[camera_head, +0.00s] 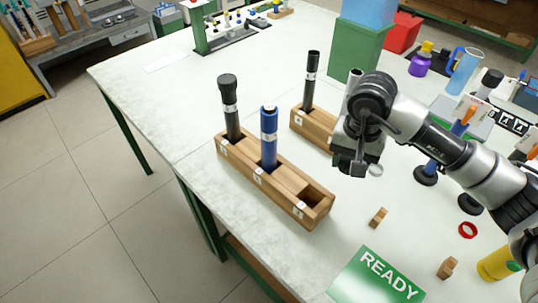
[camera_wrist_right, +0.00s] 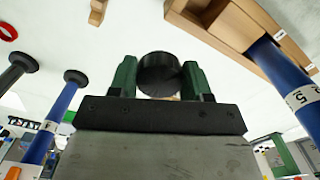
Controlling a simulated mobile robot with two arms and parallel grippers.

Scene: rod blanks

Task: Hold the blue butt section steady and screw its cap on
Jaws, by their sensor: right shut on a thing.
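The blue butt section (camera_head: 268,140) stands upright in the middle slot of a wooden rack (camera_head: 290,205). Its top is bare of a black cap. In the right wrist view, a blue rod with a white label (camera_wrist_right: 285,75) stands in a wooden block at the right. My right gripper (camera_head: 352,170) is right of the rack in the head view, apart from the butt section. In the wrist view its green fingers (camera_wrist_right: 158,78) are shut on a round black cap (camera_wrist_right: 160,66). The cap is not clear in the head view. My left gripper is not in view.
A black-capped dark rod (camera_head: 230,105) stands in the rack's left slot; the right slot is empty. A second rack (camera_head: 313,127) behind holds a dark rod (camera_head: 312,75). Small wooden pieces (camera_head: 378,217), a red ring (camera_head: 467,230) and a green READY mat (camera_head: 375,278) lie in front.

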